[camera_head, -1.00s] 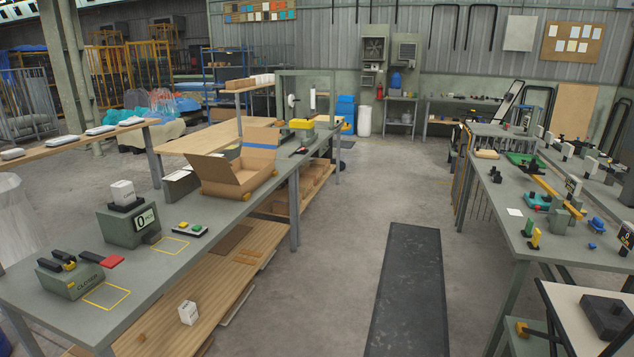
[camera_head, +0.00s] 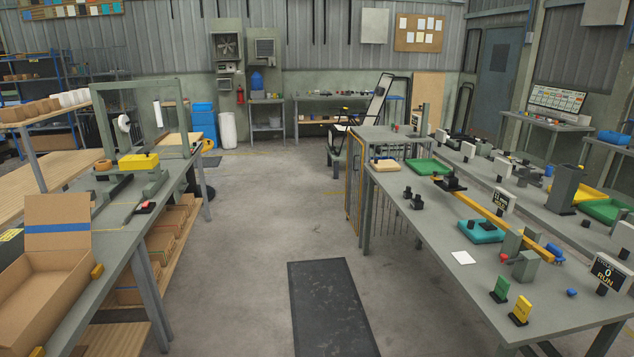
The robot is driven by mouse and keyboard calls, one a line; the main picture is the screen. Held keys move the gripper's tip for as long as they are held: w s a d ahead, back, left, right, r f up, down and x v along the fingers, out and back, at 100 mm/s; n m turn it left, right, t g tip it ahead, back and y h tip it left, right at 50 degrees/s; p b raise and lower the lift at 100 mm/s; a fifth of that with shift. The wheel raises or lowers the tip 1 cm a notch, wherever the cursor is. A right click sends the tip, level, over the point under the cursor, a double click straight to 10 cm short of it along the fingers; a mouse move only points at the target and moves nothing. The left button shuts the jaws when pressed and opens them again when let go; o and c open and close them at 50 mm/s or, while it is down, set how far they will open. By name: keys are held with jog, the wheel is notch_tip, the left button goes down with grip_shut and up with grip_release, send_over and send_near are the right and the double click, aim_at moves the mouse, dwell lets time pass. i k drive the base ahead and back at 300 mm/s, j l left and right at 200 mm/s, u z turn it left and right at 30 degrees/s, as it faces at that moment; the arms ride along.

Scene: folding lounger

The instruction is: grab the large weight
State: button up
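No thing in view is clearly marked as the large weight. Two small black knobbed pieces, which may be weights, stand on the right workbench: one at the back (camera_head: 407,192) and one in front of it (camera_head: 417,202). Another dark piece (camera_head: 450,183) sits beside the yellow bar, its shape too small to tell. My gripper is not in view.
An open cardboard box (camera_head: 45,285) stands on the left bench. The aisle with a dark mat (camera_head: 330,310) is clear.

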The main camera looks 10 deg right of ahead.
aim_at(450, 180)
jog(key=i+z, duration=0.1)
jog(key=i, duration=0.55)
jog(key=i+z, duration=0.1)
jog(key=i, duration=0.55)
jog(key=i+j, duration=0.15)
jog(key=i, duration=0.55)
jog(key=i+j+z, duration=0.15)
jog(key=i, duration=0.5)
jog(key=i+l+z, duration=0.3)
jog(key=i, duration=0.35)
jog(key=i+z, duration=0.25)
jog(key=i, duration=0.45)
jog(key=i+l, duration=0.35)
